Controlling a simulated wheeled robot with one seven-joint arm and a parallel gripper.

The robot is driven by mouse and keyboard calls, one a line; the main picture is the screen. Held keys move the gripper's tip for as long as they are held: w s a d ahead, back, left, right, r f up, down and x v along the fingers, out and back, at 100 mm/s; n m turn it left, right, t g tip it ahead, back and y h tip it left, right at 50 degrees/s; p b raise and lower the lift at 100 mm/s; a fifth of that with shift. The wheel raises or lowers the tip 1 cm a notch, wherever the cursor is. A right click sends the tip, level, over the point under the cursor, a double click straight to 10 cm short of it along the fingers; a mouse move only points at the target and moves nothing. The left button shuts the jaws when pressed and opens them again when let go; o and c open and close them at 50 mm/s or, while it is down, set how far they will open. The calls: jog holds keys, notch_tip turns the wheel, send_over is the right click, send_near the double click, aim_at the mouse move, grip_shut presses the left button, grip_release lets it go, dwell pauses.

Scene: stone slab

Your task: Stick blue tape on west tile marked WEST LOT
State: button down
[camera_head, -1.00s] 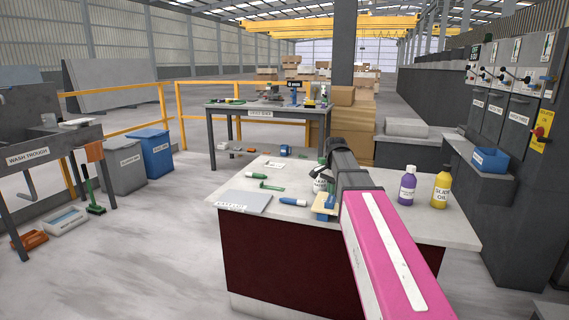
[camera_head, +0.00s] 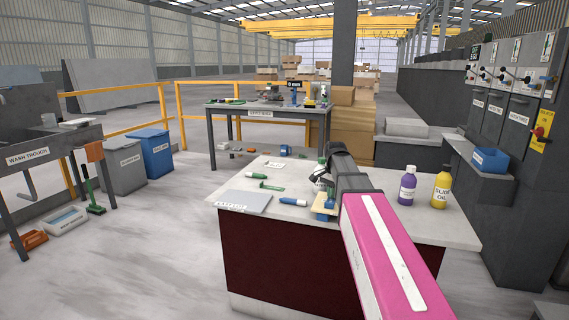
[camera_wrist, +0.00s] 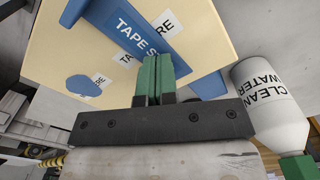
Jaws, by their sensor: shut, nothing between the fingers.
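My gripper (camera_wrist: 155,62) is shut and empty; its green fingers point at a cream board in the wrist view (camera_wrist: 60,50). On the board lies a blue piece (camera_wrist: 178,50) with a label starting "TAPE S". A smaller rounded blue patch (camera_wrist: 84,85) and partly covered white labels lie nearby. My fingertips overlap the blue piece's lower edge; I cannot tell whether they touch. No WEST LOT marking is readable, so I cannot identify the west tile.
A CLEAN WATER bottle (camera_wrist: 270,105) stands close right of my gripper in the wrist view. A purple bottle (camera_head: 407,185) and yellow bottle (camera_head: 441,187) stand right of my arm. A grey plate (camera_head: 243,202), a blue-handled tool (camera_head: 292,202) and a green tool (camera_head: 270,186) lie left.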

jog(key=shift+f, duration=0.4)
dwell(1.2)
jog(key=shift+r, duration=3.55)
